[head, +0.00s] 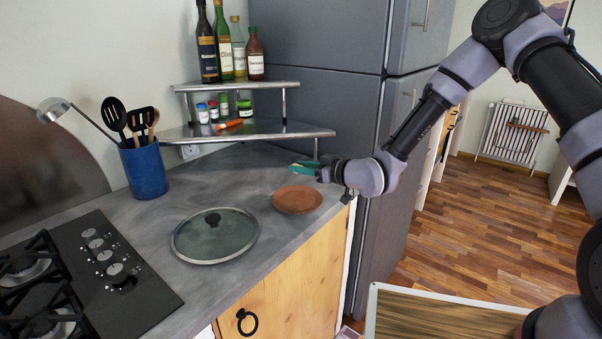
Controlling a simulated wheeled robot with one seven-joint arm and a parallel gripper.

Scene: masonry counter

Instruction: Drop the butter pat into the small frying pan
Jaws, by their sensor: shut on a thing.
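My gripper (305,167) is at the counter's far right end, just above and behind a round terracotta dish (297,200). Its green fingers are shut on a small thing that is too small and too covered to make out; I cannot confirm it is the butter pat. The dish looks empty. A round glass lid (190,240) with a steel rim and black knob lies flat on the counter, left of the dish. I cannot tell whether a pan is under it. No frying pan shows clearly.
A black gas hob (135,300) is at the lower left. A blue utensil pot (145,172) stands near the wall. A two-tier corner shelf (275,133) with bottles and jars is behind my gripper, and a grey fridge (330,100) rises beside it. Bare counter surrounds the lid.

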